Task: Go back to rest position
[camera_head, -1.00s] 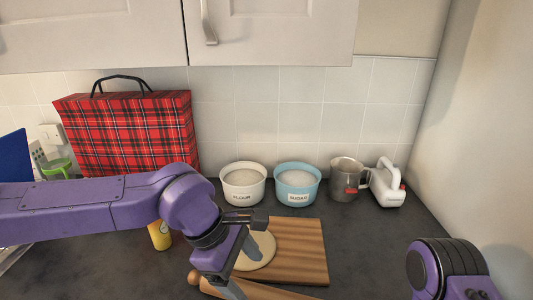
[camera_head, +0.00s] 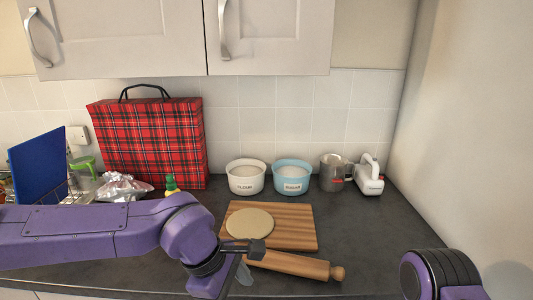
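My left gripper (camera_head: 240,262) hangs at the front edge of the counter, at the near end of the rolling pin. Its fingers are mostly hidden or cut by the angle, so its opening is unclear. My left arm reaches in from the left, low across the view. My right arm shows only as a purple and black joint at the bottom right; its gripper is out of view. The wooden rolling pin (camera_head: 290,264) lies in front of the cutting board (camera_head: 296,226), which bears a flat round of dough (camera_head: 250,224).
The dark counter (camera_head: 370,235) is clear right of the board. A flour bowl (camera_head: 246,178), sugar bowl (camera_head: 292,178), metal jug (camera_head: 332,174) and white mixer (camera_head: 368,178) stand at the back. A tartan bag (camera_head: 150,140) stands left, below cabinets (camera_head: 120,35). A wall bounds the right.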

